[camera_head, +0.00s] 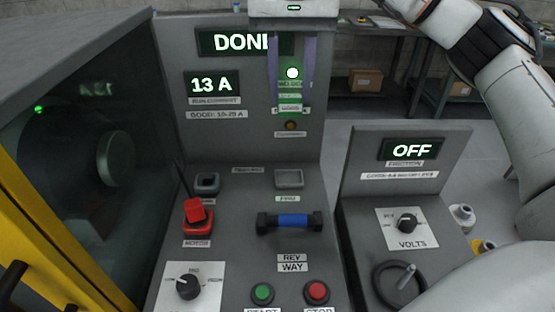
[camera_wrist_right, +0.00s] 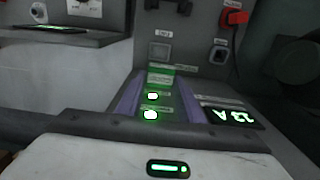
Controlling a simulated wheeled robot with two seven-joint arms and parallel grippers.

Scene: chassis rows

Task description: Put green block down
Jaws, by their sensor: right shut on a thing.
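My right gripper (camera_head: 292,105) hangs at the top centre of the head view, before the upright panel. Its two purple fingers are shut on the green block (camera_head: 290,98), a green shape between the fingertips. The same gripper shows in the right wrist view (camera_wrist_right: 162,78), with the green block (camera_wrist_right: 160,73) between its tips. Pale labels and lit lamps lie close around the block, so its edges are hard to make out. The block appears off the sloping desk. My left gripper is out of view.
A second console (camera_head: 410,185) stands right. A yellow-framed cabinet (camera_head: 60,240) stands left.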

